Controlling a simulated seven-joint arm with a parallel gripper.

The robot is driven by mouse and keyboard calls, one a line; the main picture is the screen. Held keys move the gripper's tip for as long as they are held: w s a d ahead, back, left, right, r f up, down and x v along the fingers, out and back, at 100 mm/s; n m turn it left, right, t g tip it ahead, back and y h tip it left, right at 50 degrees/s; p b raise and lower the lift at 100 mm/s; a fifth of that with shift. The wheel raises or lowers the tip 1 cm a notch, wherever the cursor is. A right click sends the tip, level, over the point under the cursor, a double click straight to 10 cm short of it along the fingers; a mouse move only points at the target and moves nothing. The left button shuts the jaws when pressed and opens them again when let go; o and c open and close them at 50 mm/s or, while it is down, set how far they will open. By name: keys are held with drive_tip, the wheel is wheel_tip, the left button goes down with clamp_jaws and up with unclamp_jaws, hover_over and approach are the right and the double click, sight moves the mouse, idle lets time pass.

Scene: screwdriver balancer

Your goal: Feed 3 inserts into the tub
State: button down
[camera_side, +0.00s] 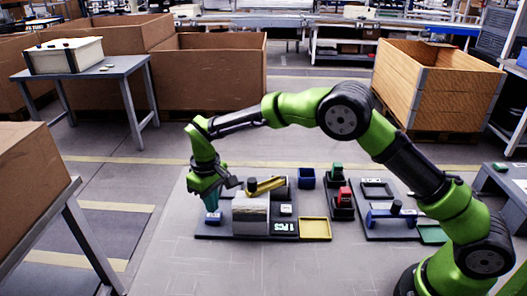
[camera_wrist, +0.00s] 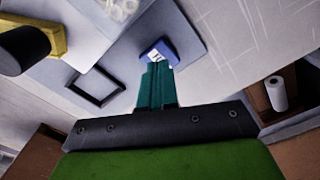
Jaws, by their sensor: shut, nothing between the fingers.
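My gripper (camera_side: 212,203) points down over the left end of the dark base plate (camera_side: 213,236). Its teal fingers are shut and hold nothing; they also show in the wrist view (camera_wrist: 157,72). A small blue block (camera_side: 213,218) with a white label sits just below the fingertips. In the wrist view the blue block (camera_wrist: 160,52) lies just past the tips; I cannot tell whether they touch. A blue open-topped box (camera_side: 306,178) stands behind the plate, possibly the tub. I cannot make out separate inserts for certain.
A grey block (camera_side: 250,214) with a yellow, black-knobbed tool (camera_side: 265,186) stands right of my gripper. A yellow tray (camera_side: 315,228), a green piece (camera_side: 337,170) and a red piece (camera_side: 345,195) in black holders stand farther right. The table front is clear.

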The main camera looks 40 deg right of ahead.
drive_tip(key=shift+r, duration=2.45)
wheel_tip(320, 180, up, 6)
drive_tip(key=shift+f, duration=5.55)
drive_tip(key=shift+f, duration=1)
drive_tip(key=shift+r, duration=3.55)
